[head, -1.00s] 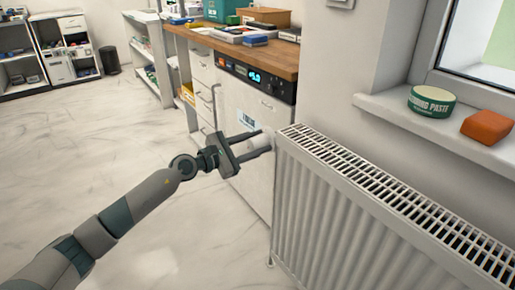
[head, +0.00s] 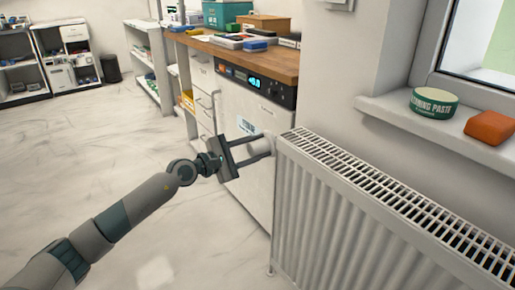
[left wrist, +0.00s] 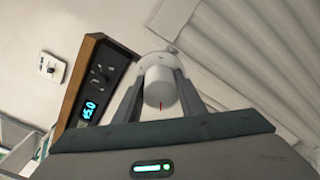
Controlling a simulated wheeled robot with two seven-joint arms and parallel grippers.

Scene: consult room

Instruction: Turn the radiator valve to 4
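I cannot read any number on the knob. My right gripper is in neither view.
A wooden-topped counter (head: 225,45) with a lit display stands behind the valve. The windowsill (head: 400,107) above the radiator bears a green tin (head: 433,103) and an orange block (head: 489,127). The floor on the left is clear.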

